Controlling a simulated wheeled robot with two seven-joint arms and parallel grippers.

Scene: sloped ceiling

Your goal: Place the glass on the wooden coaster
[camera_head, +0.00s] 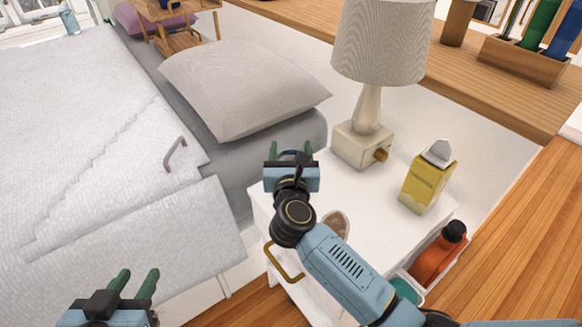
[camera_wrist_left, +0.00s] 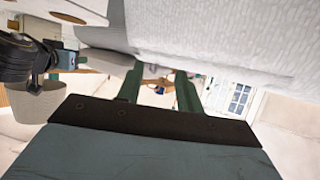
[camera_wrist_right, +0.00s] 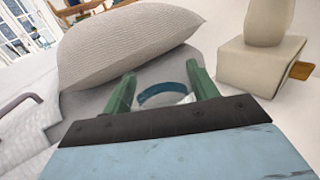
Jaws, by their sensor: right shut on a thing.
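My right gripper (camera_head: 291,150) is over the near-left part of the white nightstand (camera_head: 375,220). In the right wrist view its green fingers (camera_wrist_right: 160,88) are closed around a clear glass with a blue rim (camera_wrist_right: 163,93). In the head view the glass is mostly hidden by the gripper. A brownish oval thing (camera_head: 341,222), which looks like the wooden coaster, lies on the nightstand to the right of my right forearm, partly covered by it. My left gripper (camera_head: 133,284) is at the lower left beside the bed, fingers apart and empty.
A lamp (camera_head: 368,105) stands at the back of the nightstand, with a yellow carton (camera_head: 427,183) to its right. An orange bottle (camera_head: 438,255) is below the right edge. The bed (camera_head: 90,150) with a grey pillow (camera_head: 240,85) is on the left.

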